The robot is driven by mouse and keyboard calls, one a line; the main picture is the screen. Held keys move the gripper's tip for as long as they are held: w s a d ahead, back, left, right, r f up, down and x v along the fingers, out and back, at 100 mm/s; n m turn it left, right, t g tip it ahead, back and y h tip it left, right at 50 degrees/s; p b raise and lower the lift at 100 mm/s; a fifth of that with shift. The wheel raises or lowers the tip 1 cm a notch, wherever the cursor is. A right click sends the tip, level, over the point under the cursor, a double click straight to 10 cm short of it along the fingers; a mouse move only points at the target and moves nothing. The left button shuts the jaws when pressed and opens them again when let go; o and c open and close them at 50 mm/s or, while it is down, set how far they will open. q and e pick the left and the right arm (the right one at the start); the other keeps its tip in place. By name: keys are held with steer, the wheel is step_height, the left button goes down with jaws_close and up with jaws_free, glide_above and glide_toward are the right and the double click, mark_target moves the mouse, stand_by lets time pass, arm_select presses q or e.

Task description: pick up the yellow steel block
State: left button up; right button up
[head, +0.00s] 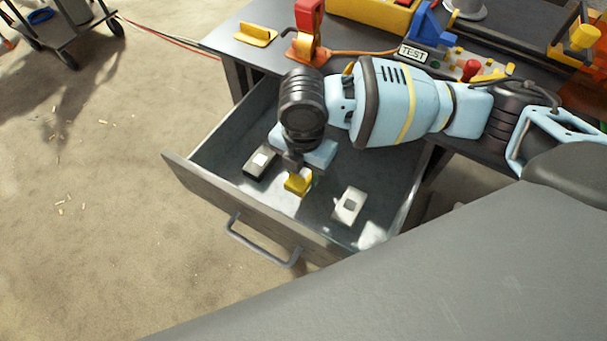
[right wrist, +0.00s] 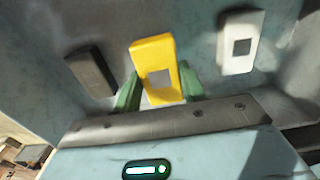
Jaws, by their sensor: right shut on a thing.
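The yellow steel block (head: 298,182) is in the open drawer (head: 185,172), near its front wall. In the right wrist view the yellow block (right wrist: 153,62) stands between the two green fingers of my right gripper (right wrist: 157,92). The right gripper (head: 297,166) comes down into the drawer and is shut on the block. I cannot tell whether the block touches the drawer floor. A dark block (head: 260,162) lies to its left and a white block (head: 349,205) to its right. My left gripper is not in view.
The drawer's front wall and handle (head: 262,250) are close to the block. The workbench (head: 235,50) above holds a yellow bracket (head: 255,34), a red clamp-like part (head: 308,30) and a TEST sign (head: 413,53). A cart (head: 65,25) stands far left on open floor.

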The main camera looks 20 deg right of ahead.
mark_target(303, 172)
step_height(303, 172, up, 6)
steer(key=shift+r+p, duration=0.15)
steer(key=shift+p, duration=0.25)
steer(key=m, duration=0.1)
steer(key=d+r+m, duration=0.1)
steer(key=m, duration=0.2)
steer(key=shift+d+r, duration=0.15)
steer(key=shift+d, duration=0.1)
steer(key=d+r+m, duration=0.3)
steer(key=m, duration=0.7)
steer(key=s+d+r+m, duration=0.1)
steer(key=d+r+m, duration=0.2)
steer(key=m, duration=0.8)
steer(key=shift+d+r+m, duration=0.15)
steer(key=shift+d+m, duration=0.1)
steer(key=shift+m, duration=0.05)
steer(key=shift+s, duration=0.1)
